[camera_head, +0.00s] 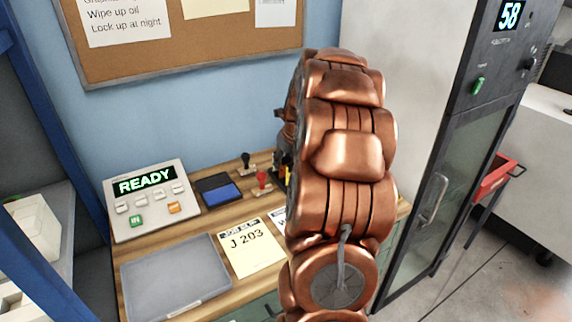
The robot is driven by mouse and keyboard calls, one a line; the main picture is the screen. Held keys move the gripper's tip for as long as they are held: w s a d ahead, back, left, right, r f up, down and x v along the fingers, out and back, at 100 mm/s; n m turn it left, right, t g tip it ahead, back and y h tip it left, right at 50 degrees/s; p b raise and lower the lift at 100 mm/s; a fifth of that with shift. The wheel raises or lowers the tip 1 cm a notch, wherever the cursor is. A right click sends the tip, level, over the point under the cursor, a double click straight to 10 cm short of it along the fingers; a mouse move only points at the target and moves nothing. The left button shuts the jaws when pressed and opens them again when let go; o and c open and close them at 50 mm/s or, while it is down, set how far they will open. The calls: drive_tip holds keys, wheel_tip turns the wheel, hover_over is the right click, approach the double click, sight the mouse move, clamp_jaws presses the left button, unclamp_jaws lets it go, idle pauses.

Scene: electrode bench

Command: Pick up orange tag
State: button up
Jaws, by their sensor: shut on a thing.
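I see no orange tag in the head view. My copper-coloured arm stands large in the middle and covers part of the bench and wall behind it. My gripper is not clearly visible; it seems hidden behind the arm. A small dark part shows at the arm's left edge, but I cannot tell what it is. What the gripper holds is hidden.
A tall cabinet (452,175) stands right, a red tray (492,176) beyond.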

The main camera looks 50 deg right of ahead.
drive_tip(key=shift+r, duration=0.1)
wheel_tip(320, 180, up, 10)
drive_tip(key=shift+f+b, duration=0.1)
drive_tip(key=shift+b, duration=1)
